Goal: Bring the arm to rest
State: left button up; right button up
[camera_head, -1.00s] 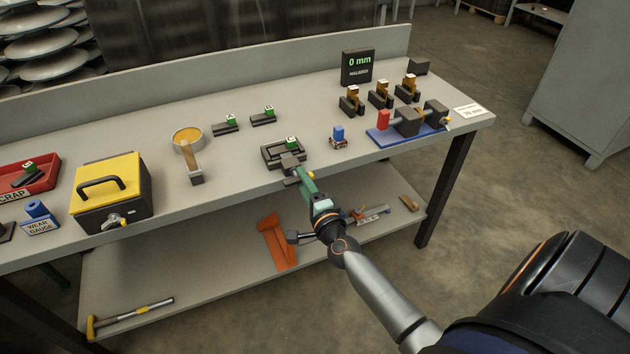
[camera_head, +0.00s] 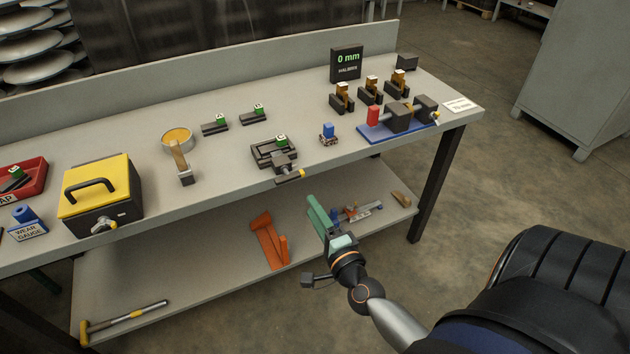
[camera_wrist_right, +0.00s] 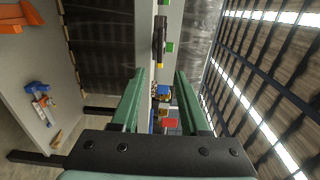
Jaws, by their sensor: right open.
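My right gripper (camera_head: 318,215) is in front of the workbench's front edge, above the lower shelf and clear of the bench top. In the right wrist view its two green fingers (camera_wrist_right: 155,100) stand apart with nothing held between them. My left gripper does not show in the head view.
The bench (camera_head: 225,170) holds a yellow-lidded box (camera_head: 97,190), a red scrap tray (camera_head: 38,180), a blue-based fixture (camera_head: 385,132) and a 0 mm display (camera_head: 346,64). Open floor lies right of the bench.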

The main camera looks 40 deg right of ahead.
dwell(0.3)
jog(key=s+a+f+n+g+y+p, duration=0.3)
jog(key=s+a+n, duration=0.4)
jog(key=n, duration=0.4)
jog(key=s+a+f+n+g+y+p, duration=0.3)
jog(key=s+a+f+n+g+p, duration=0.2)
jog(key=n, duration=0.6)
jog(key=s+a, duration=0.2)
jog(key=a, duration=0.1)
jog(key=shift+s+a+f+n+y, duration=0.15)
jog(key=shift+s+f+n+y, duration=0.05)
jog(key=shift+s+n+y, duration=0.2)
